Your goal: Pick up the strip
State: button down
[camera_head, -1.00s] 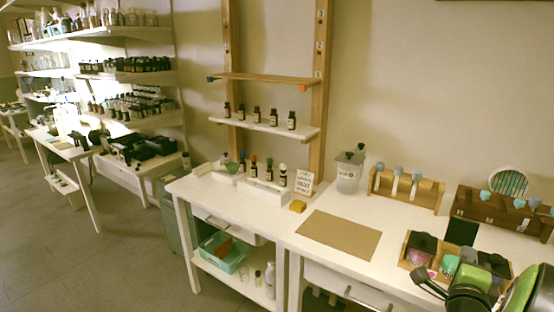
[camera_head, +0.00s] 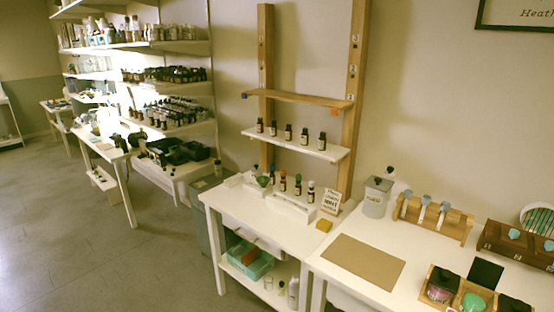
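I cannot make out for sure which thing is the strip. A white holder (camera_head: 297,209) with several small dark bottles (camera_head: 297,187) stands at the back of the white table, and a smaller white block (camera_head: 232,182) is to its left. A wooden rack (camera_head: 460,233) on the right counter holds several upright white pieces with blue-grey tops (camera_head: 427,212). A brown mat (camera_head: 364,263) lies flat in front of the rack, its top bare. My gripper is not in view.
A lidded grey canister (camera_head: 376,200), a small sign (camera_head: 331,202) and a yellow block (camera_head: 324,225) stand near the back. A wooden box with cups (camera_head: 441,287) is at lower right. Wall shelves (camera_head: 300,145) hold more bottles. The floor (camera_head: 70,220) at left is open.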

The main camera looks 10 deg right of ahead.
aim_at(445, 206)
jog(key=k+j+z, duration=0.15)
jog(key=z, duration=1.45)
